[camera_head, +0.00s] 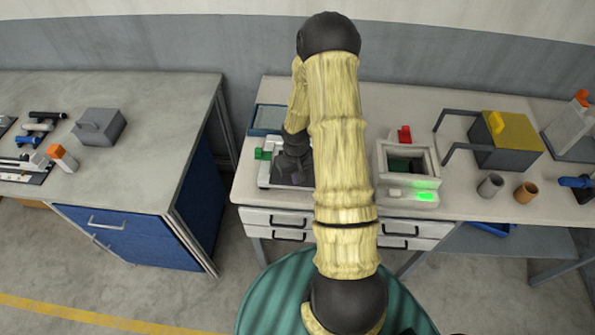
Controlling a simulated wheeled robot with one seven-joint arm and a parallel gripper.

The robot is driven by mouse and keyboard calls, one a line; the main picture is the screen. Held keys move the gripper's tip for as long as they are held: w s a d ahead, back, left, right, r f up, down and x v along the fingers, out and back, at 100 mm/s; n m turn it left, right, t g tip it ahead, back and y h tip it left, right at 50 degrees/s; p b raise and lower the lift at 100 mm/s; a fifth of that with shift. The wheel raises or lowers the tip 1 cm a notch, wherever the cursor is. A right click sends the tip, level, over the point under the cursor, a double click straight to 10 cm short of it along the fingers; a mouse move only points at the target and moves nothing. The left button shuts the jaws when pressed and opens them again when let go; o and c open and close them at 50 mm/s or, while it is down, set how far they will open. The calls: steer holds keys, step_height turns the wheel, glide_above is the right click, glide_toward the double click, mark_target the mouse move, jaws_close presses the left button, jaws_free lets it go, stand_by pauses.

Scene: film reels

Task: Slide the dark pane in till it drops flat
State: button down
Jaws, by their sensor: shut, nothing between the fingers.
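My gripper (293,170) is dark and points down over a white-framed holder (265,174) on the middle bench. It is shut, with its fingertips hard to make out against the dark surface there. A dark flat area shows within the holder around my gripper; I cannot tell whether it is the dark pane, or whether it lies flat or tilted. A green block (263,154) sits at the holder's left side. My sleeved arm hides the holder's right part.
A blue-rimmed tray (268,118) lies behind the holder. Right of my arm stands a pale open box (408,150) with a red knob and a lit green panel. Farther right are a yellow-topped grey block (510,138) and two cups (490,186). A left bench (150,130) stands apart.

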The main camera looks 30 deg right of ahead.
steer(key=shift+s+a+b, duration=0.4)
steer(key=shift+s+a, duration=0.2)
steer(key=shift+s, duration=0.25)
steer(key=shift+s+a+b, duration=0.35)
steer(key=shift+s+a, duration=0.25)
steer(key=shift+s, duration=0.25)
steer(key=shift+f, duration=0.15)
steer(key=shift+f+b, duration=0.6)
steer(key=shift+f, duration=0.05)
steer(key=shift+w+d+p, duration=0.35)
steer(key=shift+w+d, duration=0.1)
steer(key=shift+w, duration=0.15)
steer(key=shift+w+d+p, duration=0.35)
steer(key=shift+w+d, duration=0.05)
steer(key=shift+w, duration=0.2)
steer(key=shift+w+d, duration=0.2)
steer(key=shift+w, duration=0.05)
steer(key=shift+w+d+f+p, duration=0.1)
steer(key=shift+w+d+p, duration=0.15)
steer(key=shift+w+d, duration=0.25)
steer(key=shift+w+d+p, duration=0.2)
steer(key=shift+w+d, duration=0.05)
steer(key=shift+w, duration=0.4)
